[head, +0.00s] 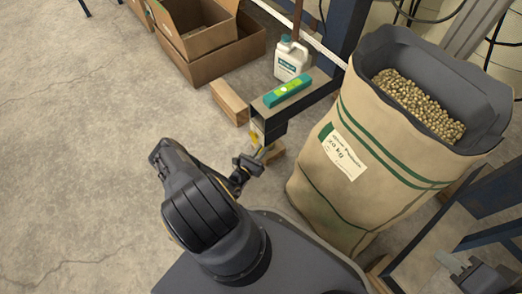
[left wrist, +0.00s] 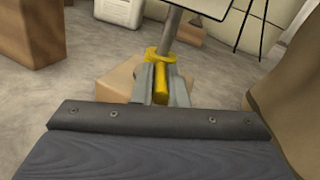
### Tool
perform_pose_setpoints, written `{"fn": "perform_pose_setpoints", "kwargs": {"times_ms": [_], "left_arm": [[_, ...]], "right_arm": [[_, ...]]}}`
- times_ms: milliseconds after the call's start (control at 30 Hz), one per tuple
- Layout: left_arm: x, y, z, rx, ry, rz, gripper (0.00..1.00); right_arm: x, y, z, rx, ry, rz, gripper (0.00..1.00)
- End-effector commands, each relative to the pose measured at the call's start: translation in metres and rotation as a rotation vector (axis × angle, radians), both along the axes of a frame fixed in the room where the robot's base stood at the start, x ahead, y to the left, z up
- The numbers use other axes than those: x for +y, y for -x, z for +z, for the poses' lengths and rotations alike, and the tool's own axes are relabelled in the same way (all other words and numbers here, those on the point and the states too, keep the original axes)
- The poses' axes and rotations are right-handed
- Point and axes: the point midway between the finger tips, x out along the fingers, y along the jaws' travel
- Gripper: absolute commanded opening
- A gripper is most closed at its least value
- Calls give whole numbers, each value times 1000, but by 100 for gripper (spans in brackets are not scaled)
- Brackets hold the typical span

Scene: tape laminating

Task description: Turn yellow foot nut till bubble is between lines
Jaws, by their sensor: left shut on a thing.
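A teal spirit level (head: 287,92) lies on top of a dark beam (head: 322,92). Its vial shows as a small bright green patch; the bubble and lines are too small to make out. The yellow foot nut (left wrist: 161,52) sits around a grey metal stem (left wrist: 172,25) in the left wrist view. My left gripper (left wrist: 162,90) is shut on the nut's yellow lug, with one grey finger on each side.
A large sack of pellets (head: 335,195) stands close to the right of the foot. A wooden block (head: 229,102) lies left of the beam. A white jug (head: 291,60) and cardboard boxes (head: 215,60) stand behind. The concrete floor at left is clear.

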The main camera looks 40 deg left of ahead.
Motion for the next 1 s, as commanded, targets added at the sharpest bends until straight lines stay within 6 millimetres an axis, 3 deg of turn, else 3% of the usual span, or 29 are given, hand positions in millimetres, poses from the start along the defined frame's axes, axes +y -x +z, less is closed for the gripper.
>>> {"fn": "perform_pose_setpoints", "kwargs": {"times_ms": [200, 467, 500, 633, 1000], "left_arm": [[0, 1, 1, 2, 3, 145, 0], [0, 0, 0, 2, 1, 150, 0], [0, 0, 0, 2, 1, 150, 16], [0, 0, 0, 2, 1, 150, 33], [0, 5, 1, 3, 1, 151, 35]], "right_arm": [[0, 0, 11, 0, 0, 0, 32], [0, 0, 10, 0, 0, 0, 32], [0, 0, 10, 0, 0, 0, 32], [0, 0, 10, 0, 0, 0, 32], [0, 0, 13, 0, 0, 0, 32]]}}
